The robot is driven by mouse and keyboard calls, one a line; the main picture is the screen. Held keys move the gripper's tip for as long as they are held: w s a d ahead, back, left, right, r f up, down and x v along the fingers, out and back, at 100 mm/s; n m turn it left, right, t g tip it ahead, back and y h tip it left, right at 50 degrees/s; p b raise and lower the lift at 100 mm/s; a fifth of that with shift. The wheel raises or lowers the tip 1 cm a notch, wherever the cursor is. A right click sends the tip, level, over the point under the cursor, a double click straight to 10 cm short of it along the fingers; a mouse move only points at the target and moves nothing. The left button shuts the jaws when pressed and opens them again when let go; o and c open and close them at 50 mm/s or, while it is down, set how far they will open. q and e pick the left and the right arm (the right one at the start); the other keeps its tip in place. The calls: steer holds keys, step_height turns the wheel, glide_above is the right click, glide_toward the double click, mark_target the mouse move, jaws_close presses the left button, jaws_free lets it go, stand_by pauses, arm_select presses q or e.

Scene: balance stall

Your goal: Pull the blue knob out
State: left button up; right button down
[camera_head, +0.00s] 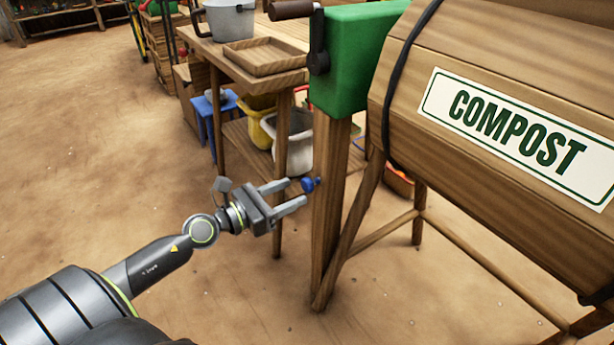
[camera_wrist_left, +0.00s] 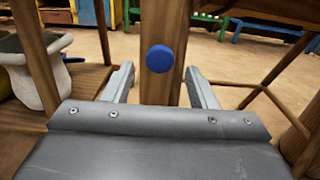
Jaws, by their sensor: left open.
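The blue knob (camera_head: 310,184) sits on the left side of a wooden post (camera_head: 331,215) of the compost barrel's stand, below a green housing. In the head view my left gripper (camera_head: 295,193) is open, its two fingers pointing at the knob from the left. In the left wrist view the round knob (camera_wrist_left: 160,58) shows on the post, framed between the two open fingers (camera_wrist_left: 161,85) and slightly beyond their tips. Nothing is between the fingers, and I see no contact with the knob. My right gripper is not in view.
The wooden barrel marked COMPOST (camera_head: 520,130) fills the right side, with a green housing (camera_head: 358,60) and crank (camera_head: 318,45) beside it. A wooden table (camera_head: 205,47) with a tray stands behind. A white bucket (camera_head: 290,150) sits on its lower shelf. The dirt floor at left is clear.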

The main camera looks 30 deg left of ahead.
mark_target(304, 187)
arm_select(q)
steer(key=shift+p+x, duration=0.75)
steer(key=shift+x, duration=2)
